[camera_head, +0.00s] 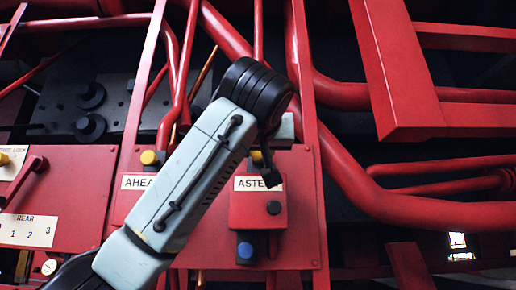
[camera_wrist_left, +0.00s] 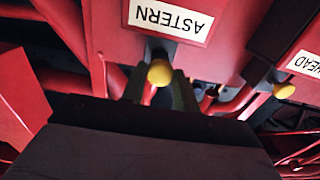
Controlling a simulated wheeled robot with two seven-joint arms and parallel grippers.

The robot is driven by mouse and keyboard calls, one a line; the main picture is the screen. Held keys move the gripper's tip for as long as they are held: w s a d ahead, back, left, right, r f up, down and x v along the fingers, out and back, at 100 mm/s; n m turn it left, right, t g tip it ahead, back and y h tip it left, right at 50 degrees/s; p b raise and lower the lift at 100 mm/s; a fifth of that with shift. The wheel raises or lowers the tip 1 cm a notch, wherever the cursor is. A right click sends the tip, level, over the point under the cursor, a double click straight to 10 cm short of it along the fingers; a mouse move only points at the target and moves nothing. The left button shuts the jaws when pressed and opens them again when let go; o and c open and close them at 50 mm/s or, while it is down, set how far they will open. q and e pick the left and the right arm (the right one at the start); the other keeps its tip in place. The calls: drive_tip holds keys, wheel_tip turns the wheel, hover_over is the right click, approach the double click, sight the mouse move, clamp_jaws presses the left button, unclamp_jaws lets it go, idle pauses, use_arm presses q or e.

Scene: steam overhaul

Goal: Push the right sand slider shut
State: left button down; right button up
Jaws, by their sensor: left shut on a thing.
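The red ASTERN panel (camera_head: 302,220) carries a white ASTERN label (camera_head: 245,184). A small yellow knob (camera_head: 257,156) is just above that label, partly covered by my gripper; I take it as the right sand slider's knob. It shows clearly in the left wrist view (camera_wrist_left: 160,73), where the label is upside down. My left gripper (camera_head: 268,168) reaches down to it from above. In the wrist view its two dark fingers stand either side of the knob, shut on it. How far the slider is out cannot be told. My right gripper is not in view.
An AHEAD label (camera_head: 138,182) with another yellow knob (camera_head: 149,157) is to the left. A red block (camera_head: 248,212) with a black knob sits below the ASTERN label. Thick red pipes (camera_head: 352,190) and a red frame (camera_head: 400,70) crowd the right side.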

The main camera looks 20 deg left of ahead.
use_arm(q)
drive_tip(key=p+x, duration=0.1)
drive_tip(key=x, duration=0.2)
drive_tip(key=shift+w+a+r, duration=0.1)
drive_tip(key=shift+w, duration=0.25)
drive_tip(key=shift+s, duration=0.15)
drive_tip(key=c, duration=1.5)
unclamp_jaws()
drive_tip(key=o, duration=0.5)
drive_tip(key=shift+w, duration=0.3)
drive_tip(key=shift+c, duration=0.2)
drive_tip(key=shift+s, duration=0.1)
drive_tip(key=b+v, duration=0.4)
drive_tip(key=v, duration=0.9)
drive_tip(key=shift+s, duration=0.2)
